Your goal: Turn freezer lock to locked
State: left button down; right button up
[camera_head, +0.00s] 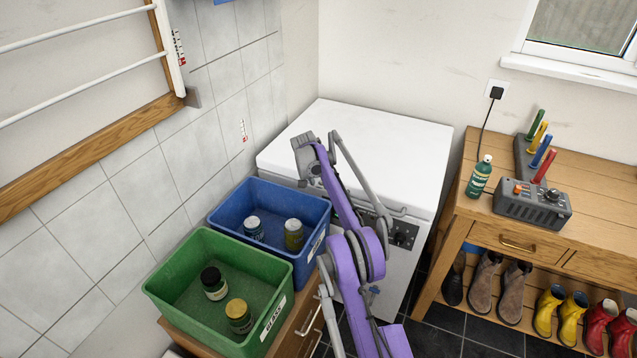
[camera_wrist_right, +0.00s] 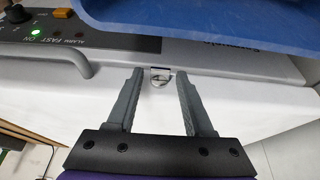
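The white chest freezer (camera_head: 365,135) stands in the corner with its lid closed. Its small metallic lock (camera_wrist_right: 160,78) shows in the right wrist view, set in the freezer's front edge. I cannot read the lock's position from its turn piece. My right gripper (camera_wrist_right: 159,76) is open, its two grey fingers apart on either side of the lock with nothing held. In the head view my purple right arm crosses in front of the freezer and hides the lock; the fingers cannot be made out there. My left gripper is not in view.
A blue bin (camera_head: 268,207) and green bin (camera_head: 215,290) holding jars stand close by. A wooden bench (camera_head: 480,215) with boots below is at the right.

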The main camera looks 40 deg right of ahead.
jog(key=shift+o, duration=0.4)
jog(key=v, duration=1)
jog(key=shift+r, duration=0.4)
jog(key=shift+a, duration=0.1)
